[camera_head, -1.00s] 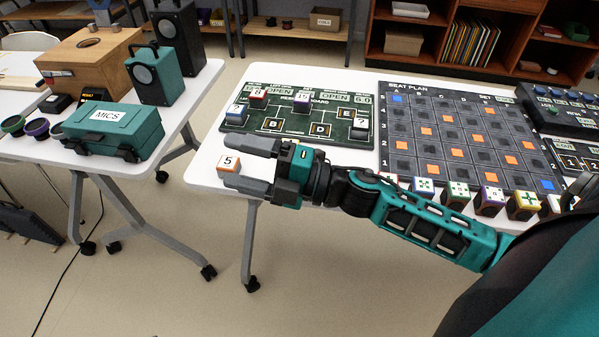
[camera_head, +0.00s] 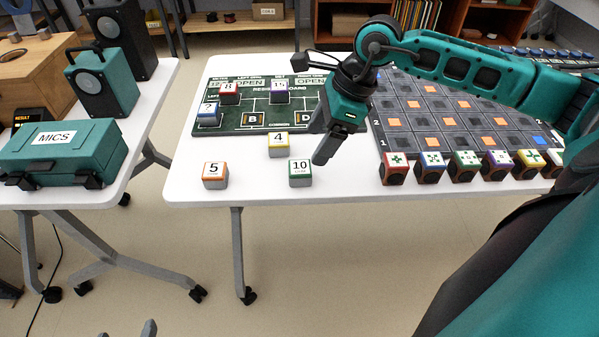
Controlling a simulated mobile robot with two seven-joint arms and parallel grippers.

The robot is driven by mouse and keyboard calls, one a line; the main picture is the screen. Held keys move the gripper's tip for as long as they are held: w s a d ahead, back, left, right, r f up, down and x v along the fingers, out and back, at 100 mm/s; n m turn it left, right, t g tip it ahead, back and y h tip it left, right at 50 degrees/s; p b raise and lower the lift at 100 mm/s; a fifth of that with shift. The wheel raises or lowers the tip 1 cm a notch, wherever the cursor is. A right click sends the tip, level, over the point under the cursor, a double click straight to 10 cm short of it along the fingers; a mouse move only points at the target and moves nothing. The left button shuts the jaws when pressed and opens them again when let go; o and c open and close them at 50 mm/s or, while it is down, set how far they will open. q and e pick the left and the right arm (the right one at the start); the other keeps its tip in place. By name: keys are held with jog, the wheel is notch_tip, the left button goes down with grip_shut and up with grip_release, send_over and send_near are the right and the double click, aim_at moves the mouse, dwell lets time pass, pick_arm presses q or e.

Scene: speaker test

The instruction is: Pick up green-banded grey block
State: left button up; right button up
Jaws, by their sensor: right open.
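The green-banded grey block (camera_head: 300,173), marked 10, stands upright near the front edge of the white table. My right gripper (camera_head: 325,148) points down just above and to the right of it, apart from it. This gripper is open and empty; its fingers overlap in this view, so the gap between them is hard to see. Of my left gripper (camera_head: 128,331) only two separated fingertips show at the bottom edge, low in front of the tables. It looks open, with nothing between the tips.
A yellow-banded block (camera_head: 278,145) marked 4 stands just behind the green-banded one. An orange-banded block (camera_head: 215,175) marked 5 stands to its left. A dark green board (camera_head: 232,120) with blocks lies behind. A row of colored cubes (camera_head: 432,168) lines the right front.

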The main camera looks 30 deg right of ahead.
aim_at(300, 167)
jog(key=x, duration=0.9)
jog(key=shift+a+r+b, duration=0.1)
jog(key=shift+a+b, duration=0.1)
jog(key=shift+b, duration=0.2)
jog(key=shift+c, duration=0.4)
jog(key=c, duration=0.9)
jog(key=shift+c, duration=0.5)
jog(key=shift+r, duration=0.15)
